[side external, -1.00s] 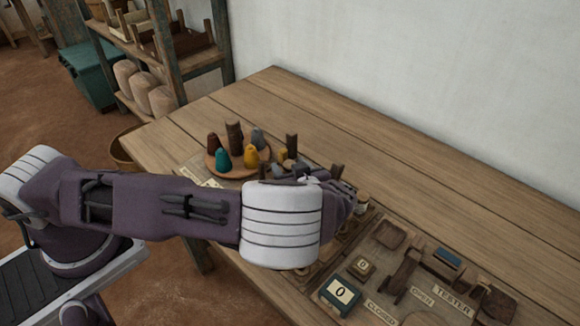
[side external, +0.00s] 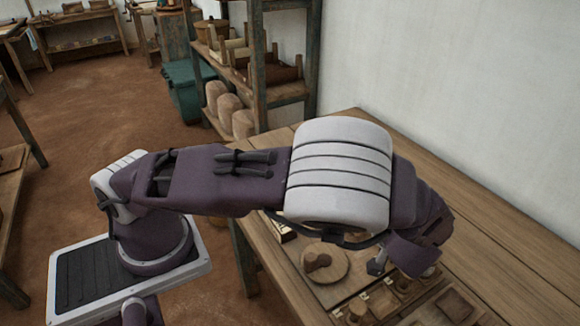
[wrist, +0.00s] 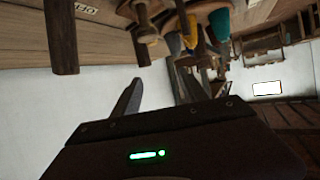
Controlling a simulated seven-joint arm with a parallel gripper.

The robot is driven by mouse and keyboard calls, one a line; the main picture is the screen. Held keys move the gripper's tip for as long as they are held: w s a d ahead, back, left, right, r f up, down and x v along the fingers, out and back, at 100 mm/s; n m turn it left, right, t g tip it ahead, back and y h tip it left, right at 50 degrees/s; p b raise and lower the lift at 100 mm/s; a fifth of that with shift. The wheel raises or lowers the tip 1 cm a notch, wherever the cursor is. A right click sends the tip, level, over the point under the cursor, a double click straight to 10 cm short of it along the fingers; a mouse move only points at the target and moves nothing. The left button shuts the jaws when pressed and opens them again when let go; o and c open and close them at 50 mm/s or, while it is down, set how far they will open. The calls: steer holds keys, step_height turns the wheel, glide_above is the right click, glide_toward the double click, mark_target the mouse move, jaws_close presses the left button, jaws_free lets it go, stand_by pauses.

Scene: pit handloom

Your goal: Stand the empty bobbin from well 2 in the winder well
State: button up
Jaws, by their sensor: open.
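My gripper (wrist: 155,80) is open, with nothing between its fingers in the wrist view. In the side view it (side external: 378,265) is mostly hidden behind my wrist, above the table near the wells. A row of small wooden wells with bobbins (side external: 382,297) lies below and in front of it. Which one is well 2 is not readable. A round wooden disc (side external: 334,260) with a brown knobbed piece on it lies to the left. The wrist view is upside down and shows a spool-like wooden piece (wrist: 143,28) and a dark post (wrist: 60,38). I cannot identify the winder well.
Yellow (wrist: 189,32) and teal (wrist: 220,25) cones show at the top of the wrist view. A square wooden tray (side external: 455,304) lies right of the wells. A shelf (side external: 270,75) stands behind the table. The table's right side (side external: 500,222) is bare.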

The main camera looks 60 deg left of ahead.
steer(key=s+a+r+m+h, duration=0.1)
steer(key=s+r+m+h, duration=0.4)
steer(key=s+r, duration=0.4)
steer(key=s+a+r+m+h, duration=0.2)
steer(key=s+r+m+h, duration=0.4)
steer(key=s, duration=1.1)
step_height(320, 180, up, 4)
steer(key=shift+s+f+m+g+h, duration=0.15)
steer(key=shift+f+m+g+h, duration=0.15)
steer(key=shift+m+g, duration=0.15)
